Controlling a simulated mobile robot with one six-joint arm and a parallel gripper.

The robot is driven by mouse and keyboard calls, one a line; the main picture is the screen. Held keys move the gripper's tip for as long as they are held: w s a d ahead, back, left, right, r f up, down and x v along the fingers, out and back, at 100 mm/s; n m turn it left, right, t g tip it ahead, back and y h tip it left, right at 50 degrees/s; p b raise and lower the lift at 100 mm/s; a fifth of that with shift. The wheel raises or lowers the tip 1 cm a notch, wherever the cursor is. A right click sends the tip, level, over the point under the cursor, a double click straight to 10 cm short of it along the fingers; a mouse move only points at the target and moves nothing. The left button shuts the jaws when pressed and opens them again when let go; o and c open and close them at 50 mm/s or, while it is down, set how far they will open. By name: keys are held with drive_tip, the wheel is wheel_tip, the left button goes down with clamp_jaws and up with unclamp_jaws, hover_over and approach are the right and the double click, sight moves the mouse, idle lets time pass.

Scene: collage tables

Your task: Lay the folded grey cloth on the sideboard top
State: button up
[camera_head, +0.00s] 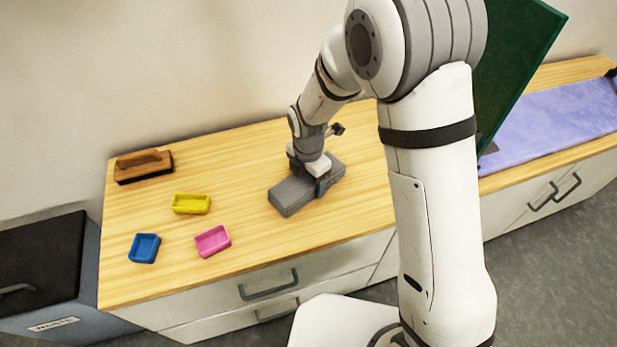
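The folded grey cloth (289,196) is a thick flat grey slab. It lies on, or just above, the light wood sideboard top (255,236), right of the small trays. I cannot tell whether its underside touches the wood all over. My gripper (319,183) points down over the right half of the cloth. One dark finger shows against the cloth's near side. The other finger is hidden behind the wrist and cloth, so its grip is unclear.
A dark-lidded bin (40,265) stands at left. A green panel (512,65) and purple mat (555,122) are at right.

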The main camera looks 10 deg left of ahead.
drive_tip(key=o, duration=0.4)
drive_tip(key=shift+r, duration=0.15)
wheel_tip(320, 180, up, 12)
drive_tip(key=shift+p, duration=0.85)
drive_tip(key=s+d+r+m+t, duration=0.15)
drive_tip(key=d+r+m, duration=0.25)
drive_tip(key=d+m, duration=0.4)
drive_tip(key=s+d+r+m, duration=0.2)
drive_tip(key=d+r+m, duration=0.2)
drive_tip(key=d+m, duration=0.4)
drive_tip(key=s+d+m, duration=0.3)
drive_tip(key=m, duration=0.1)
drive_tip(key=s+d+r+m, duration=0.1)
drive_tip(key=s+d+m, duration=0.2)
drive_tip(key=d+m, duration=0.1)
drive_tip(key=s+d+r+m, duration=0.1)
drive_tip(key=s+d+m, duration=0.2)
drive_tip(key=d+m, duration=0.1)
drive_tip(key=shift+s+d+r+m+t, duration=0.15)
drive_tip(key=shift+s+m+t, duration=0.1)
drive_tip(key=shift+s+m, duration=0.15)
